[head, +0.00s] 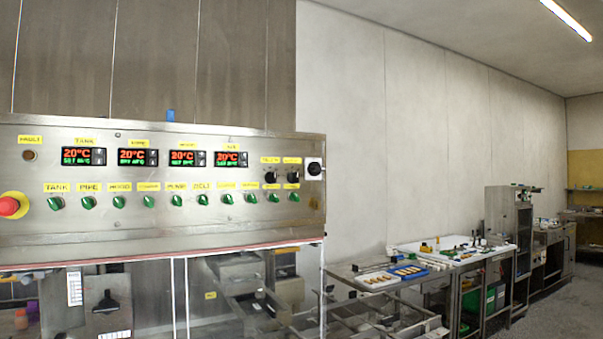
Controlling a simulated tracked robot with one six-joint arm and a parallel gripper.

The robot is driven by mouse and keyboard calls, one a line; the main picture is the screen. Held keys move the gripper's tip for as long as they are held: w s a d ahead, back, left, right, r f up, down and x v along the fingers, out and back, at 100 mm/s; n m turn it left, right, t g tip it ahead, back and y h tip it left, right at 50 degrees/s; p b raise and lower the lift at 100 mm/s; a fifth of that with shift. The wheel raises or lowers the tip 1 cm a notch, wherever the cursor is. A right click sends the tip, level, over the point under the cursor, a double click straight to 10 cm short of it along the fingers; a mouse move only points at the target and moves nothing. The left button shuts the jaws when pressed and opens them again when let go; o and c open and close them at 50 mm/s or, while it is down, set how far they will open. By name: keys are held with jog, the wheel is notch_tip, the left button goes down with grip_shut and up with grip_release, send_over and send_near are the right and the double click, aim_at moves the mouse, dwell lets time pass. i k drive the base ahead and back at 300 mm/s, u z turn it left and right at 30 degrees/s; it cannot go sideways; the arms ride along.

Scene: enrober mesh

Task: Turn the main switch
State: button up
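A steel control panel (160,226) fills the left half of the head view. At its upper right end is a black rotary switch (314,169) on a pale square plate, larger than the other knobs; it looks like the main switch. I cannot read any label on it, and its exact knob angle is too small to tell. A row of green knobs (176,200) with yellow labels runs along the panel's lower part. Two small black knobs (271,177) sit just left of the black rotary switch. My gripper is not in view.
A red emergency button (9,206) on yellow is at the panel's left end. Several lit displays (182,158) read 20°C. Below are clear guards and machine parts. To the right stand a steel table (345,271) with trays, a white worktop and cabinets; grey floor shows at far right.

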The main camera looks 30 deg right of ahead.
aim_at(314, 168)
jog(key=i, duration=1)
jog(key=u, duration=0.05)
